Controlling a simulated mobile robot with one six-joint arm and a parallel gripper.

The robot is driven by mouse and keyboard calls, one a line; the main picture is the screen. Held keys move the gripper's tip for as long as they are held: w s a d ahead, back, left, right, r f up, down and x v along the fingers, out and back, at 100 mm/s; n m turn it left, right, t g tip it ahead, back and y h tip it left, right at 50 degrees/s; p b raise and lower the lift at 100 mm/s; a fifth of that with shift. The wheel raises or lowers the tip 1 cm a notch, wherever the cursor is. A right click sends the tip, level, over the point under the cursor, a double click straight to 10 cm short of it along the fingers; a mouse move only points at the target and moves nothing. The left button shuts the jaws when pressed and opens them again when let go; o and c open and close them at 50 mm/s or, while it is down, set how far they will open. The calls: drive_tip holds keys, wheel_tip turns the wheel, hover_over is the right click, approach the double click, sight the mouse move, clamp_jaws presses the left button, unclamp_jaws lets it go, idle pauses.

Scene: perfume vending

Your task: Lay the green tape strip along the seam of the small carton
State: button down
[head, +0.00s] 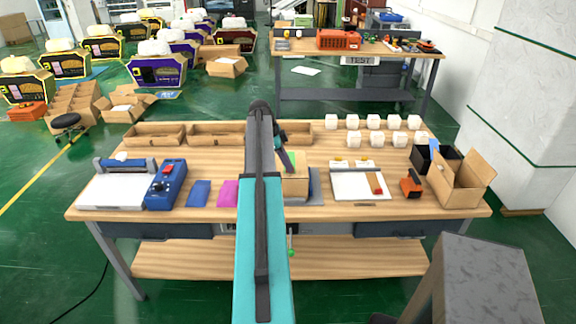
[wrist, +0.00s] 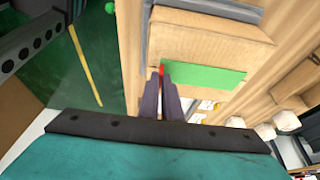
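The small carton (head: 294,188) is a brown box near the middle of the workbench, partly hidden by my arm. In the wrist view the carton (wrist: 205,42) fills the upper middle. The green tape strip (wrist: 205,76) lies across the carton in that view, its left end at my fingertips. It shows only as a small green patch (head: 290,157) in the head view. My gripper (wrist: 162,76) has its two dark fingers close together at that end, with a small red bit between the tips. I cannot tell whether the strip touches the carton along its whole length.
Open cardboard trays (head: 217,134) stand behind the carton. To the left are a blue device (head: 166,184), a blue sheet and a magenta sheet (head: 228,193). To the right are a white board (head: 352,184), an orange tool (head: 411,185), an open box (head: 460,184) and several white blocks (head: 374,122).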

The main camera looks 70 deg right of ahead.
drive_tip(key=shift+f, duration=0.25)
idle(0.7)
drive_tip(key=c, duration=1.9)
unclamp_jaws()
drive_tip(key=shift+r, duration=0.1)
drive_tip(key=shift+r+p, duration=0.85)
drive_tip(key=shift+r, duration=2.05)
